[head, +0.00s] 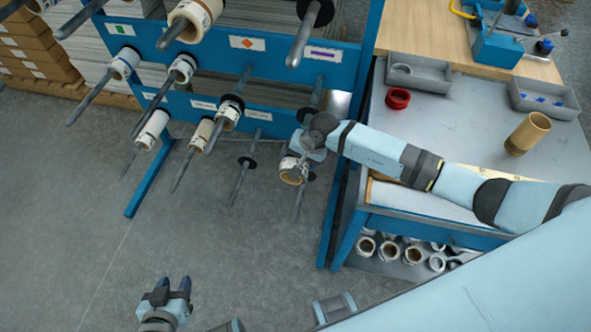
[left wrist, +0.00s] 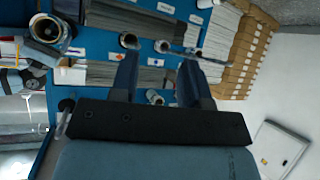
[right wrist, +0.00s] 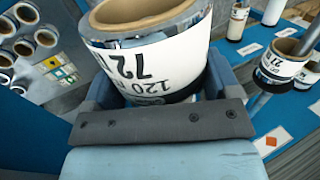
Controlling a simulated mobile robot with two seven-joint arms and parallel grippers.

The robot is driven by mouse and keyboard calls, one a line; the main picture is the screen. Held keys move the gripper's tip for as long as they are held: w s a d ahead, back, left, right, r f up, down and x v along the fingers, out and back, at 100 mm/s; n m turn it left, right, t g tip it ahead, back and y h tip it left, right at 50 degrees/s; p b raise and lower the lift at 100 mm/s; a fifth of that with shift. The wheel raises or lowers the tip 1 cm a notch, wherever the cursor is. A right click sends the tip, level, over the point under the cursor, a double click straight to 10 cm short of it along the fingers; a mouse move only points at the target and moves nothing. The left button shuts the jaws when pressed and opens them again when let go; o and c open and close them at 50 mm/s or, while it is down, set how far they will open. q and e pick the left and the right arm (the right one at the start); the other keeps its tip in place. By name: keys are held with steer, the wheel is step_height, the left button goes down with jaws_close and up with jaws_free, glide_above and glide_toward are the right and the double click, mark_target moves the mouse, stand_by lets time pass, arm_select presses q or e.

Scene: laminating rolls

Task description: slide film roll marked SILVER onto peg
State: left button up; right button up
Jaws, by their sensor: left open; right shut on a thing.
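My right gripper (head: 297,158) is shut on a film roll (head: 292,173), a white-wrapped roll with a tan core, at the lower right of the blue rack. In the right wrist view the held roll (right wrist: 150,60) fills the top middle, its label upside down with "120" and "72"; I cannot read SILVER. A bare lower peg (head: 299,203) with a black flange shows just below and beside the roll. I cannot tell whether the roll is around it. My left gripper (head: 169,285) is open and empty, low in front of the rack; its fingers show apart in the left wrist view (left wrist: 157,85).
The blue rack (head: 262,72) carries several loaded pegs; another empty peg (head: 241,180) is left of the held roll. A grey workbench (head: 440,130) at right holds a red ring (head: 397,99), a tan tube (head: 527,133) and trays. The floor at left is clear.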

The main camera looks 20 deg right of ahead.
steer(key=w+d+b, duration=0.1)
steer(key=w+b, duration=0.1)
steer(key=w+d+b, duration=0.3)
steer(key=w+b, duration=0.1)
steer(key=w, duration=0.1)
steer(key=shift+d+f, duration=0.15)
steer(key=shift+d, duration=0.25)
steer(key=shift+w+d+b, duration=0.35)
steer(key=shift+w+b, duration=0.15)
steer(key=shift+w, duration=0.1)
arm_select(q)
steer(key=shift+w+d+f+b, duration=0.15)
steer(key=shift+w+f, duration=0.05)
steer(key=shift+f, duration=0.9)
steer(key=shift+w+d+f+b, duration=0.15)
steer(key=shift+w+f, duration=0.05)
steer(key=shift+f, duration=0.85)
arm_select(e)
steer(key=shift+w+d+r, duration=0.2)
steer(key=shift+w+d, duration=0.1)
steer(key=shift+w, duration=0.15)
arm_select(q)
steer(key=shift+d, duration=0.1)
arm_select(e)
steer(key=o, duration=1)
